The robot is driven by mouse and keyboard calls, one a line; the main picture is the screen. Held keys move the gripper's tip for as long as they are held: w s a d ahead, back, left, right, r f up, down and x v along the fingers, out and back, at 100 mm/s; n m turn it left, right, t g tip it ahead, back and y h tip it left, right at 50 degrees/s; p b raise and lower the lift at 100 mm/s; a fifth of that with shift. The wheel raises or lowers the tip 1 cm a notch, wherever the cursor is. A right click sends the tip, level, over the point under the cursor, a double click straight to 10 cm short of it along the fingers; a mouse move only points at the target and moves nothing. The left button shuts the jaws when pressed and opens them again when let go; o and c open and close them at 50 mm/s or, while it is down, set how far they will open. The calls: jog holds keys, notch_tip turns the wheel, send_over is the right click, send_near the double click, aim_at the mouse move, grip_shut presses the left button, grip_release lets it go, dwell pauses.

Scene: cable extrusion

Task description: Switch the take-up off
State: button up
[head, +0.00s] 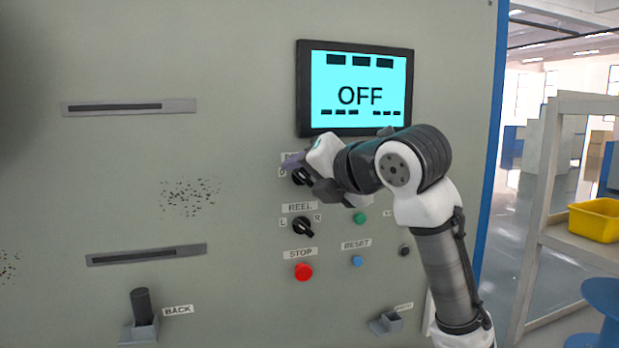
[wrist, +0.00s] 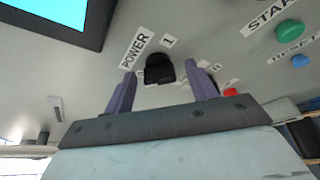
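The black POWER knob (head: 300,177) is on the grey cabinet front, partly hidden by my gripper in the head view. In the wrist view the knob (wrist: 158,69) shows under the POWER label, near the "1" mark. My gripper (wrist: 160,76) is open, with its purple fingers on either side of the knob and a gap to each. In the head view my gripper (head: 304,170) is at the panel just below the screen. The screen (head: 354,90) is cyan and reads OFF.
Below are the REEL knob (head: 303,227) with L and R marks, the red STOP button (head: 303,271), a green button (head: 360,218) and the blue RESET button (head: 357,262). A BACK lever (head: 142,312) is lower left. A shelf with a yellow bin (head: 597,220) stands right.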

jog(key=b+v, duration=0.3)
jog(key=v, duration=1.1)
jog(key=shift+f, duration=0.1)
